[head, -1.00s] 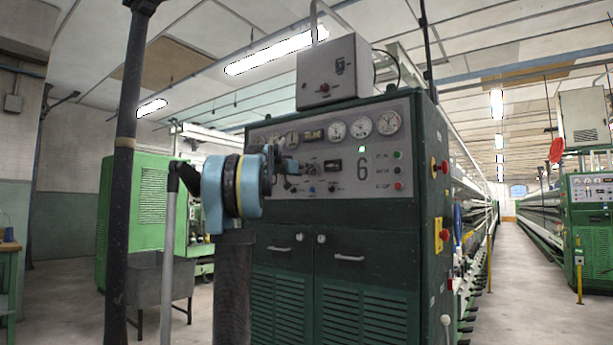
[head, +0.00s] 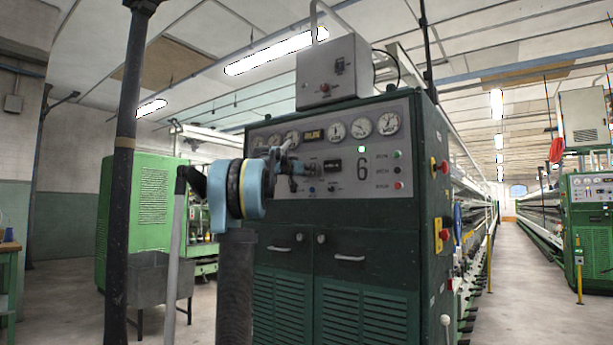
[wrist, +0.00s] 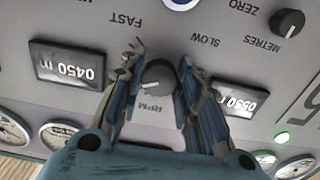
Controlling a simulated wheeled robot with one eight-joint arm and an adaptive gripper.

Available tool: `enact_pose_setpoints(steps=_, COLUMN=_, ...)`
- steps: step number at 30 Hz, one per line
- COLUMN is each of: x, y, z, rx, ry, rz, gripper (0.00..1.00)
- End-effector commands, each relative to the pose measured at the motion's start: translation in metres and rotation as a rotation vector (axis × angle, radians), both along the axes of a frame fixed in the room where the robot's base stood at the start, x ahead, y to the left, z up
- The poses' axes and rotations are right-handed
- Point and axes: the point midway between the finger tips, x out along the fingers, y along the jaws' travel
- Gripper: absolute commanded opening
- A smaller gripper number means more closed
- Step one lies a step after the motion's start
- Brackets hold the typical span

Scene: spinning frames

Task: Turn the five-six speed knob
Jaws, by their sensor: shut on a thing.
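The speed knob (wrist: 157,78) is a round dark knob on the grey panel in the wrist view, marked RPM, with FAST and SLOW lettering beside it. A pale mark shows on its edge, toward the RPM lettering. My gripper (wrist: 161,68) has one finger on each side of the knob and is shut on it; the exact contact is hard to see. In the head view my gripper (head: 304,168) is at the machine's control panel (head: 340,120), left of the large 6, and hides the knob.
Two digital displays (wrist: 67,64) (wrist: 240,97) flank the knob. A METRES/ZERO knob (wrist: 288,22) sits at upper right. Dials (head: 388,124) line the panel top, with buttons (head: 398,170) at its right. A dark post (head: 123,180) stands left of my arm.

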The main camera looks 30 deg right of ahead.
Motion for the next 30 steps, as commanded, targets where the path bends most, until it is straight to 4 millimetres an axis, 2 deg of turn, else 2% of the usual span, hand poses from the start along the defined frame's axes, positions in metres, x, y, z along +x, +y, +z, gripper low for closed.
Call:
enact_pose_setpoints(steps=10, x=0.0023, y=0.0013, z=0.0001, rx=-0.045, ry=0.108, rz=0.006, gripper=0.07)
enact_pose_setpoints(steps=18, x=0.0028, y=0.0015, z=0.0001, rx=-0.048, ry=0.113, rz=0.007, gripper=0.07)
enact_pose_setpoints(steps=19, x=0.0029, y=0.0015, z=0.0001, rx=-0.048, ry=0.113, rz=0.007, gripper=0.33)
enact_pose_setpoints(steps=21, x=0.0029, y=0.0015, z=0.0001, rx=-0.048, ry=0.113, rz=0.007, gripper=0.49)
enact_pose_setpoints(steps=22, x=0.0028, y=0.0015, z=0.0001, rx=-0.048, ry=0.113, rz=0.007, gripper=0.51)
enact_pose_setpoints(steps=30, x=0.0014, y=0.0009, z=0.0001, rx=-0.047, ry=0.112, rz=0.004, gripper=0.51)
